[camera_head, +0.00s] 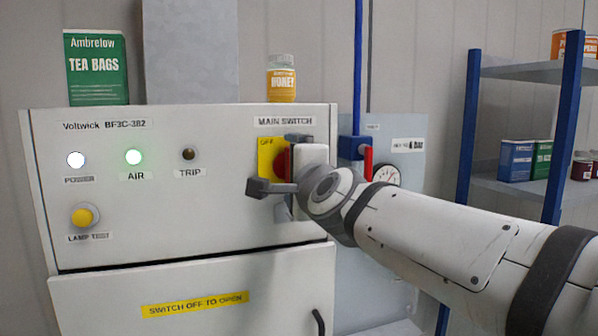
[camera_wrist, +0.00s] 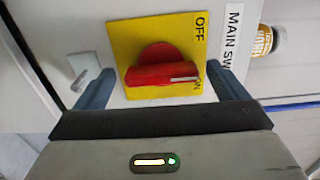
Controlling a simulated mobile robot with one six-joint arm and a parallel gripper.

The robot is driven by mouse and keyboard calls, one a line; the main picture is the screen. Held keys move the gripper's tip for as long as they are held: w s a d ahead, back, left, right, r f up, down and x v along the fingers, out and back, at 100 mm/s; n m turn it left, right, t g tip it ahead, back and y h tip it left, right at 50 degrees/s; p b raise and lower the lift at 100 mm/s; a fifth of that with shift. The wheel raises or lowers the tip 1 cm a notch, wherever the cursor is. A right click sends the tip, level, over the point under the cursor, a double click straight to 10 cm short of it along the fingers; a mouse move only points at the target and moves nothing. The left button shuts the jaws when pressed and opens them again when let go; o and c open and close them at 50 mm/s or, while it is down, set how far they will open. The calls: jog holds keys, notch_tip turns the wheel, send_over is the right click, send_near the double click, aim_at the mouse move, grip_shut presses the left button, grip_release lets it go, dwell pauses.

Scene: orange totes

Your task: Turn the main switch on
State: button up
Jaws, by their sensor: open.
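The main switch is a red rotary knob (camera_wrist: 160,74) on a yellow plate (camera_wrist: 122,35) marked OFF and ON. In the wrist view its bar lies level, with the white mark at its right end close to the ON letters, which are partly covered. My gripper (camera_wrist: 160,70) is open in front of the plate, one finger on each side of the knob. I see no clear contact.
The grey cabinet (camera_head: 150,200) has a lit power lamp (camera_head: 75,160), a green air lamp (camera_head: 133,157) and a dark trip lamp (camera_head: 189,154). A honey jar (camera_head: 281,80) and tea bags box (camera_head: 97,70) stand on top. A gauge (camera_head: 386,174) and blue-post shelving (camera_head: 465,150) are to the right.

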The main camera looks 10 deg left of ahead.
jog(key=p+v, duration=0.2)
jog(key=v, duration=0.5)
jog(key=shift+s+d, duration=0.25)
jog(key=shift+s, duration=0.1)
jog(key=d+f+n+g+h, duration=0.2)
jog(key=d+f+n+g, duration=0.15)
jog(key=d+f, duration=0.4)
jog(key=d+f+n+g+h, duration=0.2)
jog(key=d+f+n+h, duration=0.15)
jog(key=f, duration=0.75)
jog(key=s+d+f+n+g+h+p, duration=0.1)
jog(key=s+d+f+n+g+h, duration=0.3)
jog(key=s+d+f, duration=0.9)
jog(key=d+f+g, duration=0.1)
jog(key=d+g, duration=0.1)
jog(key=g, duration=0.1)
jog(key=shift+f+n, duration=0.2)
jog(key=shift+n, duration=0.2)
